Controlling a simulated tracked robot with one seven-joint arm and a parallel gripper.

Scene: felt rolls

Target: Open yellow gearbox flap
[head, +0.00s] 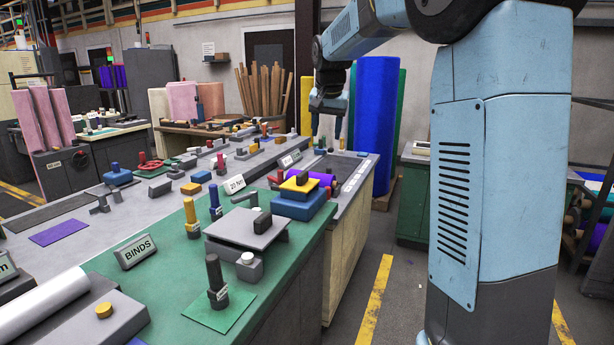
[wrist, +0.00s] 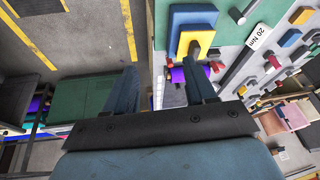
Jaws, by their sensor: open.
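A yellow plate (head: 291,190) with a dark knob lies flat on a blue block (head: 297,208), near the right edge of the green bench top. I take it for the gearbox flap; its hinge cannot be made out. The wrist view shows the yellow plate (wrist: 186,44) and blue block (wrist: 193,17) just beyond and right of the gap between my fingers. My gripper (head: 327,127) hangs fingers down over the far part of the bench, behind the block and apart from it. It is open and empty; both fingers also show in the wrist view (wrist: 160,82).
A grey raised plate (head: 245,229) with a dark knob stands in front of the block. The floor right of the bench is clear.

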